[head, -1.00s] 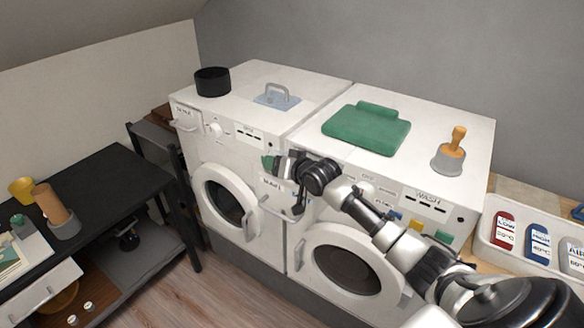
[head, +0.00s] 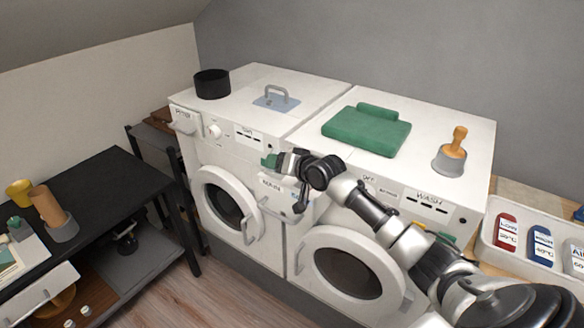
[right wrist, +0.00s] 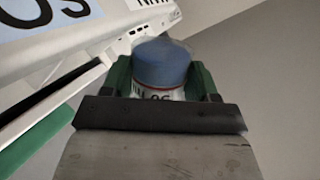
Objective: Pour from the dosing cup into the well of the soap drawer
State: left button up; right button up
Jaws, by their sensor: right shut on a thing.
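My right gripper (head: 270,161) reaches in from the right, with green fingertips, over the front of the washing machines. In the right wrist view its green fingers (right wrist: 204,80) are shut on the dosing cup (right wrist: 162,62), which shows a blue part above a white part with dark lettering. In the head view the cup is too small and covered to make out. The soap drawer (head: 270,185), white and marked MAIN, sticks out just below the gripper. Its well is hidden behind the gripper and arm. No pouring stream can be seen. My left gripper is out of view.
A white tray (head: 500,262) with coloured labelled pieces is at right. A black table (head: 105,185) is at left.

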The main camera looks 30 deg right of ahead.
jog(key=shift+r, duration=0.2)
jog(key=shift+w+d+m, duration=0.1)
jog(key=shift+d+m, duration=0.15)
jog(key=shift+m, duration=0.15)
jog(key=shift+a+r+y, duration=0.15)
jog(key=shift+r+y, duration=0.05)
jog(key=shift+y, duration=0.1)
jog(key=shift+d+m+g, duration=0.2)
jog(key=shift+m+g, duration=0.1)
jog(key=shift+a+r, duration=0.2)
jog(key=shift+d+m+y, duration=0.25)
jog(key=shift+m+y, duration=0.05)
jog(key=shift+y, duration=0.1)
jog(key=shift+r, duration=0.1)
